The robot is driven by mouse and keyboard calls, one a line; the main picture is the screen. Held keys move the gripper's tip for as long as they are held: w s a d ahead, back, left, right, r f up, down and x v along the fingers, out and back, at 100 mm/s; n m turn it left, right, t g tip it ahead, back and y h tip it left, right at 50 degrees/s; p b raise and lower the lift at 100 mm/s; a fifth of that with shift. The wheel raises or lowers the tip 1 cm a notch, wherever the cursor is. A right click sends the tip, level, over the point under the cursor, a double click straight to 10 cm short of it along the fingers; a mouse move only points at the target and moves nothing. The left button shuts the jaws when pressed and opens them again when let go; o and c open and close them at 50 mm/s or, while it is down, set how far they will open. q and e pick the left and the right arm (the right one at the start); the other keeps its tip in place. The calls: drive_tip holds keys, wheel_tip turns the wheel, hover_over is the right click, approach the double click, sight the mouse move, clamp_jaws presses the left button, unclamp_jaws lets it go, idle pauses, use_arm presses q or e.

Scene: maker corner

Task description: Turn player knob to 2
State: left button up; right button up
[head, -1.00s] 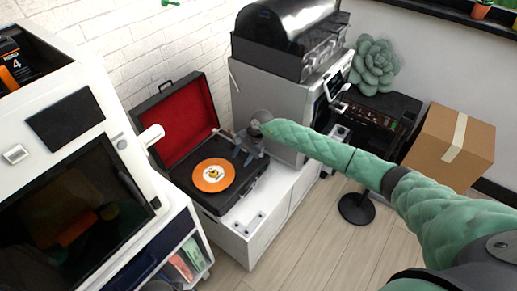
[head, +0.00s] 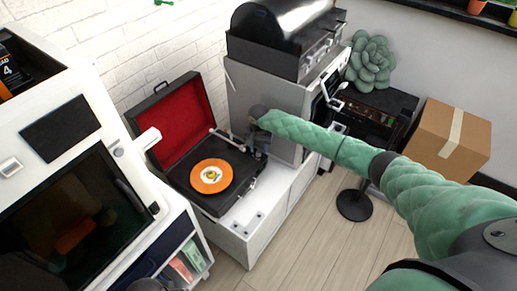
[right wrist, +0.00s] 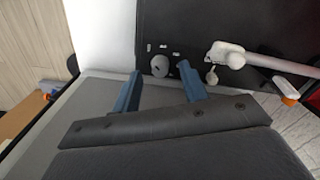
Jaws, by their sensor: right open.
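The record player (head: 212,180) is a black case with a red-lined lid standing open, and an orange record (head: 211,176) lies on it. In the right wrist view its dark top shows a round grey knob (right wrist: 160,66) with small light marks near it, too small to read. The pale tonearm (right wrist: 228,54) lies to the right of the knob. My right gripper (right wrist: 160,82) is open, its two blue fingers on either side of the knob's position in the picture. Whether they touch it I cannot tell. In the head view the right gripper (head: 258,146) is at the player's right edge.
The player stands on a white cabinet (head: 240,240). A grey machine (head: 265,100) with a black-domed unit on top rises close behind my right gripper. A white machine (head: 60,120) stands at left, a cardboard box (head: 430,140) at right.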

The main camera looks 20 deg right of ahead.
use_arm(q)
drive_tip(key=shift+w+f, duration=0.2)
drive_tip(key=shift+f, duration=0.45)
use_arm(e)
drive_tip(key=shift+f, duration=0.65)
clamp_jaws()
